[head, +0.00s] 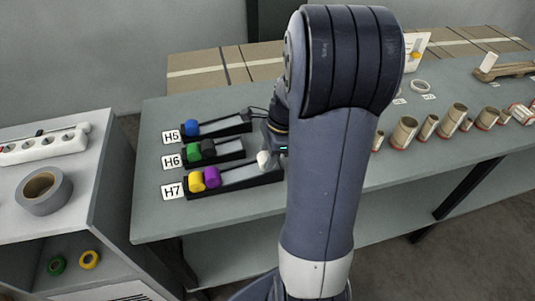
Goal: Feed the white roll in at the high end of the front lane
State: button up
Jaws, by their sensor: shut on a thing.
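My gripper (272,150) is mostly hidden behind my arm. It is shut on the white roll (263,160), of which only a small rounded part shows. The roll is beside the arm, over or just behind the front lane; its exact height is hard to tell. The front lane (240,187), labelled H7, is a dark sloped channel. A yellow roll (196,181) and a purple roll (212,177) lie at its left, low end. Its right end is partly hidden by my arm.
Behind it, lane H6 (225,148) holds a green roll (193,151) and a black roll (208,148). Lane H5 (230,126) holds a blue roll (191,128). Several cardboard tubes (404,131) stand to the right. Grey tape (43,191) lies on the left cabinet.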

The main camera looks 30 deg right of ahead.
jog(key=o, duration=1.4)
jog(key=shift+c, duration=0.2)
notch_tip(320, 180, up, 9)
jog(key=p, duration=0.8)
jog(key=shift+f, duration=0.15)
jog(key=shift+f, duration=0.25)
dwell(1.5)
